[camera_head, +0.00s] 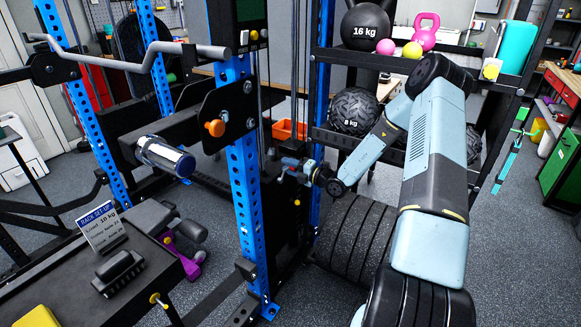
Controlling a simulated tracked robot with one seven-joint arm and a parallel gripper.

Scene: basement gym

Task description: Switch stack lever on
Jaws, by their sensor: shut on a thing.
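My gripper (284,168) is at the end of my light-blue arm, which reaches in from the right. It is side-on, small in the picture, against the black weight-stack housing (285,220) behind the blue perforated upright (243,180). Its jaws are shut on a small part at the housing, which I take to be the stack lever. The jaws and wrist hide most of that part, so its on or off position cannot be told.
An orange knob (214,127) sits on a black plate on the upright. A bench (150,265) with a sign (102,228) is at the lower left. Open floor (525,240) lies right.

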